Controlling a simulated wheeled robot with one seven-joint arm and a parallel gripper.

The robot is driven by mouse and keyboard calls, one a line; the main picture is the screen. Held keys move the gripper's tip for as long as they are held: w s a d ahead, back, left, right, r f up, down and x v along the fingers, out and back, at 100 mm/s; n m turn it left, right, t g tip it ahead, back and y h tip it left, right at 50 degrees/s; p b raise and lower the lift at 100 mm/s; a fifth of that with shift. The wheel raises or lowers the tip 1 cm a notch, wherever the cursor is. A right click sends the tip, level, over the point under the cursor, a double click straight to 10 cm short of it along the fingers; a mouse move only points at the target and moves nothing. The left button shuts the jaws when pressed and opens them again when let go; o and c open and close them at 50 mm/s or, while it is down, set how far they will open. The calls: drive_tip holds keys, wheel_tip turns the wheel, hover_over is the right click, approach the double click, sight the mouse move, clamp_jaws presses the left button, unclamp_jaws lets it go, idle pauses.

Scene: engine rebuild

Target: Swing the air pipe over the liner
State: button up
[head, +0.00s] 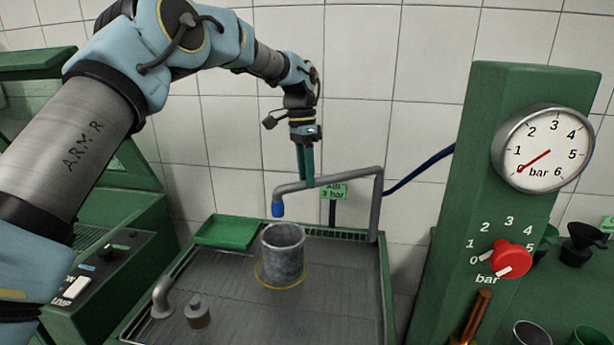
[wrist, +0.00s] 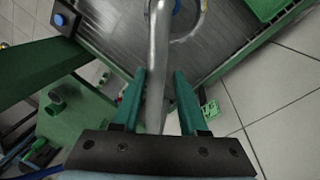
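The air pipe (head: 330,182) is a grey bent tube whose arm reaches left from an upright post and ends in a blue nozzle (head: 278,210). The nozzle hangs above the liner (head: 284,258), a grey open cylinder standing upright, and looks left of its centre. My gripper (head: 307,183) points down with its teal fingers at the pipe's horizontal arm. The liner's rim (wrist: 204,20) shows there, partly behind the pipe.
The liner stands in a grey wash tray (head: 335,305) inside a yellow ring. A green dish (head: 226,232), a bent spout (head: 162,298) and a small grey part (head: 197,314) are nearby. A green column with a pressure gauge (head: 543,148) and red knob (head: 512,258) stands right.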

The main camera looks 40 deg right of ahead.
drive_tip(key=shift+o, duration=1.4)
wheel_tip(320, 180, up, 10)
drive_tip(key=w+b, duration=0.1)
drive_tip(key=w, duration=0.1)
drive_tip(key=shift+d+r+b, duration=0.25)
drive_tip(key=shift+d+b, duration=0.05)
drive_tip(key=w+a+f+n+t, duration=0.1)
drive_tip(key=w+a+f+n, duration=0.25)
drive_tip(key=a, duration=0.55)
drive_tip(key=w+a+f+n+b, duration=0.1)
drive_tip(key=w+a+f+n, duration=0.15)
drive_tip(key=w+a, duration=0.45)
drive_tip(key=w+a+f+n+t, duration=0.1)
drive_tip(key=w+a+f+n, duration=0.2)
drive_tip(key=a, duration=0.8)
drive_tip(key=s+a+f+n+h, duration=0.1)
drive_tip(key=s+a+f+n, duration=0.15)
drive_tip(key=a, duration=0.55)
drive_tip(key=s+a+f+n, duration=0.1)
drive_tip(key=a+n, duration=0.3)
drive_tip(key=a, duration=0.4)
drive_tip(key=s+a+f+n, duration=0.2)
drive_tip(key=s+a, duration=0.2)
drive_tip(key=a, duration=0.2)
drive_tip(key=s+a+f+n+t, duration=0.1)
drive_tip(key=s+a+f+n, duration=0.1)
drive_tip(key=s+a, duration=0.3)
drive_tip(key=shift+s+a+f+n+t+b, duration=0.25)
drive_tip(key=shift+a+n+b, duration=0.3)
drive_tip(key=shift+a, duration=0.55)
